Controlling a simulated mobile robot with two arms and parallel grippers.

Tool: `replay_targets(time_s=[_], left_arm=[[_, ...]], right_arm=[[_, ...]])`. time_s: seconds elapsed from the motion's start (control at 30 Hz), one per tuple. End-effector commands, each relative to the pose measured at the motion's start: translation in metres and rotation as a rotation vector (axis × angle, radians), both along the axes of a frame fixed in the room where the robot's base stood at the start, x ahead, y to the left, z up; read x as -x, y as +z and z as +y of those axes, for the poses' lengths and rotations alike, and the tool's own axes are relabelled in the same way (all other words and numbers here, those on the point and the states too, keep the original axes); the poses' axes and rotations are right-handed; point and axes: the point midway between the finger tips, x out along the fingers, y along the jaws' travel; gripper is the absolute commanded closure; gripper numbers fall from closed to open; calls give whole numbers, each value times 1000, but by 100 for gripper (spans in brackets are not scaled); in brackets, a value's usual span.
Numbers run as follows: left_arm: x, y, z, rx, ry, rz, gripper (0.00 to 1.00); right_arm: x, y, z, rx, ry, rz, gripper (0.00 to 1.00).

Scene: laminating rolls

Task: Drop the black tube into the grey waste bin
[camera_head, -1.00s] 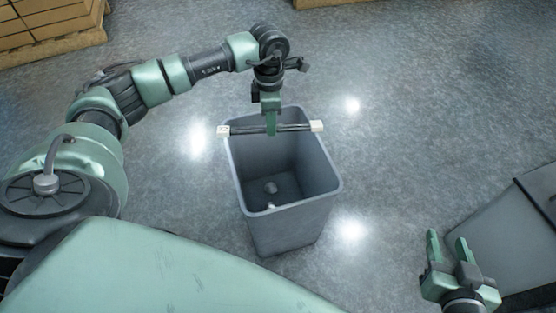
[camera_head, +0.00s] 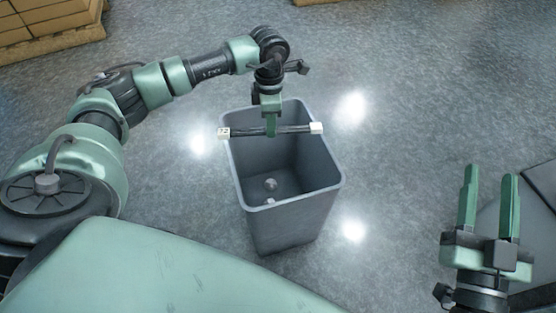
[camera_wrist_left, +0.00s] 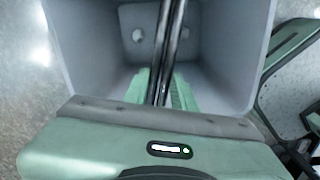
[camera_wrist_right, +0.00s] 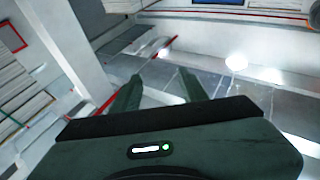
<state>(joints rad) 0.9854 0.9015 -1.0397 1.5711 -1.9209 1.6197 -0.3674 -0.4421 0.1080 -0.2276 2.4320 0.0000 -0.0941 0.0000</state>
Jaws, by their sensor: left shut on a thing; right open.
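The black tube (camera_head: 291,129) has white square end caps and is held level across the far part of the grey waste bin (camera_head: 287,222). My left gripper (camera_head: 271,131) is shut on the tube near its middle. In the left wrist view the tube (camera_wrist_left: 172,50) runs between the green fingers, with the bin's inside walls (camera_wrist_left: 225,60) around it. The tube's ends reach past or over the bin's side rims; I cannot tell whether they touch. Small pale bits (camera_head: 270,184) lie on the bin's floor. My right gripper (camera_head: 488,200) is open and empty, to the right of the bin.
Stacked cartons on a pallet (camera_head: 50,22) stand at the far left. A grey flat-topped thing (camera_head: 540,215) is at the right edge, partly behind my right gripper. The floor around the bin (camera_head: 400,110) is clear.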

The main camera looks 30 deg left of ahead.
Motion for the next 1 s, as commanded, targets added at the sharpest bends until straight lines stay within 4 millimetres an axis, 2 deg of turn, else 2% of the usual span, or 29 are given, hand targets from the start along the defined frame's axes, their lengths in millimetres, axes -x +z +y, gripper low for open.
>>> replay_targets(time_s=[0.2,0.53,0.57,0.63,0.67,1.0], left_arm=[[0,-5,0,1,0,-1,100],[0,-5,0,1,0,-1,100],[0,-5,0,1,0,-1,71],[0,-5,0,1,0,-1,52],[0,-5,0,1,0,-1,49],[0,-3,0,0,0,0,49]], right_arm=[[5,14,1,-22,5,-80,56],[6,17,1,-26,6,-93,56],[6,17,1,-26,6,-93,56],[6,17,1,-26,6,-92,56],[6,17,1,-26,6,-92,56],[6,17,1,-25,6,-90,56]])
